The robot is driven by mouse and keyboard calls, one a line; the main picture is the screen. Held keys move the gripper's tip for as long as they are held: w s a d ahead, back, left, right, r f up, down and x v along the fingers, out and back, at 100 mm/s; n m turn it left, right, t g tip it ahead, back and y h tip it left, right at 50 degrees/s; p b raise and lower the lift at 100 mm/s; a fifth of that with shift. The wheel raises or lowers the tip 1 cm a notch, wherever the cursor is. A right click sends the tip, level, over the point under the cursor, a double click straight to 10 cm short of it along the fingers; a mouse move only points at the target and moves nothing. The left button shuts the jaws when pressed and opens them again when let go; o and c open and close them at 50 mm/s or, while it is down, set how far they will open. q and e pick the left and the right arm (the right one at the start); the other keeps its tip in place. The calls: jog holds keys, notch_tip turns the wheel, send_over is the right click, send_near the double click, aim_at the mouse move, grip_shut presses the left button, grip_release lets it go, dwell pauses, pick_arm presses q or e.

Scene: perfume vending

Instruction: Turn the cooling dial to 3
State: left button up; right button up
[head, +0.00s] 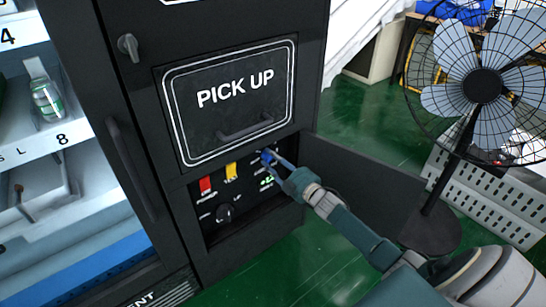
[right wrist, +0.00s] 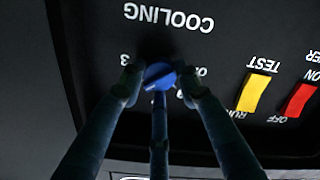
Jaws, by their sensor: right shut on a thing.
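The blue cooling dial (right wrist: 159,74) sits on the black control panel (head: 246,197), beside the upside-down COOLING label (right wrist: 169,17) in the right wrist view. A 3 (right wrist: 124,60) shows to its left there, and other marks to its right are partly covered. My right gripper (right wrist: 160,86) is shut on the dial, one finger on each side. In the head view the dial (head: 266,156) shows small at the tip of my right gripper (head: 273,160). I cannot tell exactly which mark it points to. My left gripper is not in view.
A red switch (head: 206,184), a yellow switch (head: 231,170) and a black knob (head: 224,213) share the panel. The PICK UP flap (head: 233,100) is above. An open dark panel door (head: 362,180) stands right of the arm, with a fan (head: 482,86) beyond it.

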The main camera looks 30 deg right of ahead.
jog(key=m, duration=0.3)
jog(key=m+p, duration=0.1)
jog(key=shift+a+r+m, duration=0.1)
jog(key=shift+a+m, duration=0.15)
jog(key=shift+m, duration=1.25)
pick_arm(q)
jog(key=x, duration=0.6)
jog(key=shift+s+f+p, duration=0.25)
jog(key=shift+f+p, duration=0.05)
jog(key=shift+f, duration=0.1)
pick_arm(e)
jog(key=shift+w+d+r+m, duration=0.1)
jog(key=shift+d+r+m, duration=0.05)
jog(key=shift+m, duration=1.15)
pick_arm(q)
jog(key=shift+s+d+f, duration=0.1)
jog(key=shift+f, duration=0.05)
pick_arm(e)
jog(key=shift+d+r, duration=0.1)
jog(key=shift+r, duration=0.05)
jog(key=o, duration=1.2)
jog(key=shift+f, duration=0.2)
jog(key=shift+s, duration=0.25)
jog(key=s, duration=0.7)
jog(key=s+d, duration=0.1)
jog(key=s, duration=0.3)
jog(key=shift+s+r, duration=0.1)
jog(key=shift+s, duration=0.1)
